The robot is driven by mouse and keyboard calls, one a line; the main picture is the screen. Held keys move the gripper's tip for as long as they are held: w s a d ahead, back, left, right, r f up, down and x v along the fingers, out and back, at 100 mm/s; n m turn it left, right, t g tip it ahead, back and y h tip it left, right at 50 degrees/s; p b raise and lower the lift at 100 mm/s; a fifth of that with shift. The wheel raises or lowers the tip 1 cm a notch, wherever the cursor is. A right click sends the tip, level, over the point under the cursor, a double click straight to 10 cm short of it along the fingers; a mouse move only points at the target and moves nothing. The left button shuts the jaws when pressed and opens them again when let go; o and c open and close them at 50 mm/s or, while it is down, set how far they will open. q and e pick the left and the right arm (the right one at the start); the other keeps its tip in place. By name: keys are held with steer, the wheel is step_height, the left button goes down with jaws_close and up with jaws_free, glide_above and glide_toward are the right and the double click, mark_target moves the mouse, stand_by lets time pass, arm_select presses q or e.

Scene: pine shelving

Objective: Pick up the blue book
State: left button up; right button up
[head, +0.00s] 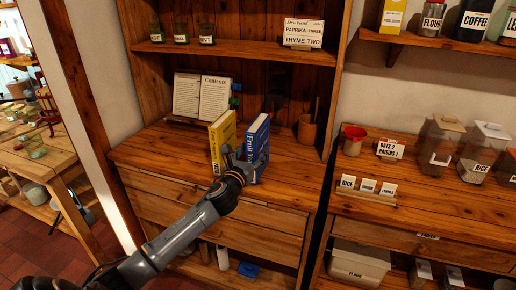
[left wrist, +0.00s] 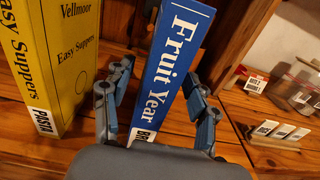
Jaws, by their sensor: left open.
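The blue book (head: 258,134) stands upright on the wooden counter of the shelf unit, its spine facing me. In the left wrist view the blue book (left wrist: 176,62) reads "Fruit Year" and rises between my fingers. My left gripper (head: 246,157) is open at the lower part of the spine. In the left wrist view the fingers of my left gripper (left wrist: 158,85) lie one on each side of the book, with a gap on the left side. I cannot tell whether the right finger touches it. My right gripper is not in view.
A yellow book (head: 221,141) stands close to the left of the blue one, near my left finger. An open book (head: 200,97) stands behind. A wooden cup (head: 307,130) is to the right. Small labelled cards (head: 366,186) sit on the right-hand counter. The counter's left part is clear.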

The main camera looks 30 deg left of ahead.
arm_select(q)
steer(key=x, duration=0.4)
steer(key=shift+w, duration=0.15)
jaws_close()
steer(key=shift+r, duration=0.1)
